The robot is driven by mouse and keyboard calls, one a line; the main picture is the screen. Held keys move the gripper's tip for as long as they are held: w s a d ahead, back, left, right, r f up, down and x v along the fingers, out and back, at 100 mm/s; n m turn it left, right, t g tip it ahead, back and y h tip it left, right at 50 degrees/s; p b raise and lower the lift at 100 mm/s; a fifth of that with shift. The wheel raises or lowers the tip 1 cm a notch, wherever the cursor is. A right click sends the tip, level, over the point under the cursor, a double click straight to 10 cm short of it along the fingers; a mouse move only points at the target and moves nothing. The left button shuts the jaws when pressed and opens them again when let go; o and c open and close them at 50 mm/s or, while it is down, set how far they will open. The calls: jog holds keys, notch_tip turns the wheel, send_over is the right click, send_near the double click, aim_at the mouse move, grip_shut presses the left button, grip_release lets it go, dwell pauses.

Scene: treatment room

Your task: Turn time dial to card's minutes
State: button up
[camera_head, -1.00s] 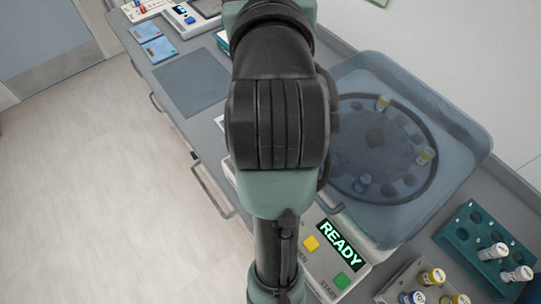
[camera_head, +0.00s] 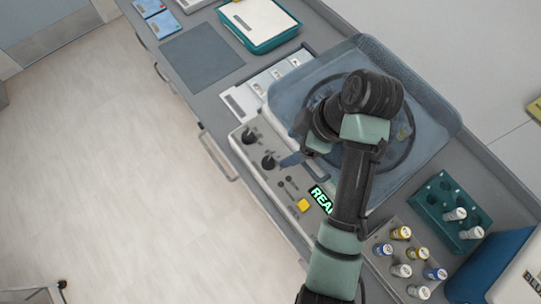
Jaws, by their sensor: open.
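Two black dials, an upper one (camera_head: 250,137) and a lower one (camera_head: 268,161), stand on the grey centrifuge's front panel (camera_head: 262,183). Their labels are too small to read, so I cannot tell which sets time. The jaws are open, partly hidden by my wrist. A white strip of cards (camera_head: 270,86) lies above the panel; I cannot read any minutes on it. The green display (camera_head: 320,198) shows "REA", the rest hidden by my arm.
A yellow button (camera_head: 303,205) and small knobs are below the dials. The clear lidded bowl (camera_head: 425,105) lies behind my arm. A tube rack (camera_head: 385,262) and a teal rack (camera_head: 440,205) stand at lower right. A grey mat (camera_head: 200,58) lies bare at upper left.

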aim_at(268, 161)
jog(key=b+x, duration=0.8)
jog(key=x, duration=0.1)
jog(key=shift+w+f+b, duration=0.1)
jog(key=shift+f+b, duration=0.2)
jog(key=shift+x, duration=1.2)
grip_shut()
